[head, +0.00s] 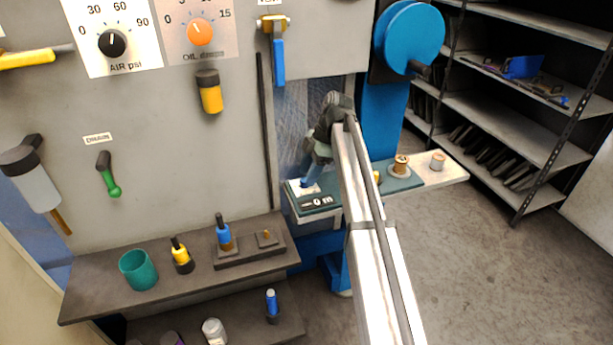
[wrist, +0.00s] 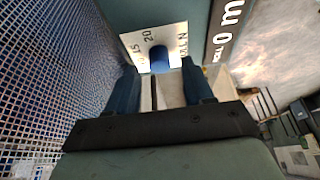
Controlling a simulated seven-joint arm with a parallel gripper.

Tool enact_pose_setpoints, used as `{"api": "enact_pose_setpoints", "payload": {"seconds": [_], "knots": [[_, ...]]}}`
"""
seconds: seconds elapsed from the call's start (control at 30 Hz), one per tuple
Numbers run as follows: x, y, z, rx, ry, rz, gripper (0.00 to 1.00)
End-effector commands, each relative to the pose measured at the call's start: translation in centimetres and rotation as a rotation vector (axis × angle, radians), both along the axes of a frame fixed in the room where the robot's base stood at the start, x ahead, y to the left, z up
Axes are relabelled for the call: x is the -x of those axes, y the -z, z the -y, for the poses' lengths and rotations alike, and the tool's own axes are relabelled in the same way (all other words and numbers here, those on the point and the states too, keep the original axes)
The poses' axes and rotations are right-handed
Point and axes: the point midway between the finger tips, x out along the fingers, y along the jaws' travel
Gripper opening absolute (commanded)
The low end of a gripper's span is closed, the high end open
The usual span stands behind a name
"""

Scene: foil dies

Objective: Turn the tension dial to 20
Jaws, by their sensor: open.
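The tension dial shows in the wrist view as a white plate (wrist: 136,44) with a round blue knob (wrist: 158,58) on it. The knob's pointer is not clear. My gripper (wrist: 160,84) is open, with one dark finger on each side of the near side of the knob. I cannot tell whether either finger touches it.
The teal top (head: 325,207) carries a printed label and extends right to spools (head: 401,165). A mesh panel (wrist: 60,80) stands close on the left in the wrist view. A blue wheel (head: 410,38) is above. A shelf with bottles (head: 180,255) is at left; open floor lies right.

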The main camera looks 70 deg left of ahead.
Motion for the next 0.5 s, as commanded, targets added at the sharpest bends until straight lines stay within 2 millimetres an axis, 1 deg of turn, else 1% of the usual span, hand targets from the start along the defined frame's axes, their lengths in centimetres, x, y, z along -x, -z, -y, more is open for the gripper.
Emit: {"api": "enact_pose_setpoints", "payload": {"seconds": [0.03,0.1,0.2,0.43,0.47,0.5], "knots": [[0.3,0.6,0.1,0.000,0.000,0.000,0.52],[0.5,1.2,0.0,-0.001,0.000,0.000,0.52],[0.7,1.7,0.0,-0.001,0.000,0.000,0.52],[0.8,1.8,0.0,-0.001,0.000,0.001,0.52],[0.8,1.8,0.0,-0.001,0.000,0.001,0.51],[0.8,1.8,0.0,-0.001,0.000,0.001,0.47]]}}
